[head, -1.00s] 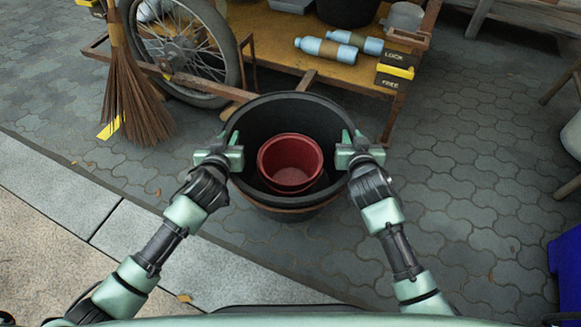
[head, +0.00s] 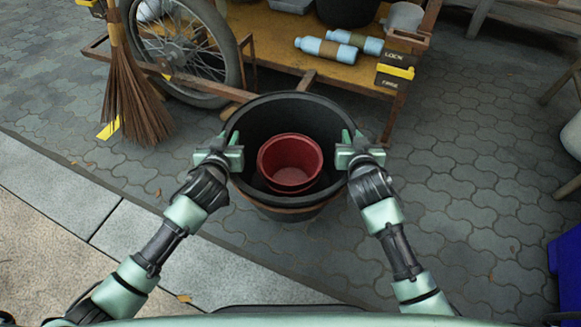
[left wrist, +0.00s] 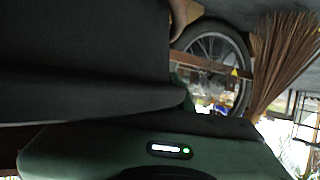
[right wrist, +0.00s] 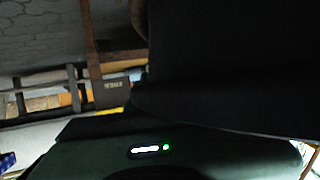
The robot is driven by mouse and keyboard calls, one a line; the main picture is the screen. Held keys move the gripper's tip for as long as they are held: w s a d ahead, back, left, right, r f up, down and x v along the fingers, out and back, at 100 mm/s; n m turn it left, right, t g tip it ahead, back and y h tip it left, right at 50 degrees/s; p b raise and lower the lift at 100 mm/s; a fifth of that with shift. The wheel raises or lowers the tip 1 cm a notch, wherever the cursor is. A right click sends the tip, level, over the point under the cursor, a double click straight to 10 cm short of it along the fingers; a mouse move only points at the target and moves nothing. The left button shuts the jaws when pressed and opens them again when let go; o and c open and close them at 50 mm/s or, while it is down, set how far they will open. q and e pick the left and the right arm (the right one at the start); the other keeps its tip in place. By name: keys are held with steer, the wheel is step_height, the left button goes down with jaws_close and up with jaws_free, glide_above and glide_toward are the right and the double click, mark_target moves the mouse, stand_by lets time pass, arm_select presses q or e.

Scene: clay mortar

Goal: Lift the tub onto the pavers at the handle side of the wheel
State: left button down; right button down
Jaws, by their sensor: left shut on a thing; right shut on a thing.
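A large black tub (head: 283,118) is at the middle of the head view, in front of the cart, with a red bucket (head: 290,160) inside it. My left gripper (head: 230,150) is shut on the tub's left rim, and my right gripper (head: 350,150) is shut on its right rim. The tub looks level; its underside is hidden, so I cannot tell its height above the pavers (head: 450,215). The spoked wheel (head: 185,50) is at the upper left. The tub's dark wall fills much of the left wrist view (left wrist: 80,50) and right wrist view (right wrist: 230,70).
A wooden cart (head: 275,50) with bottles (head: 325,48) and lock boxes (head: 395,75) stands just behind the tub. A straw broom (head: 130,95) stands left, beside the wheel. Pale slabs (head: 60,190) lie front left. A blue box (head: 566,265) is at the right edge. Pavers right of the tub are clear.

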arm_select(q)
steer(key=shift+r, duration=0.2)
arm_select(e)
steer(key=shift+r, duration=0.15)
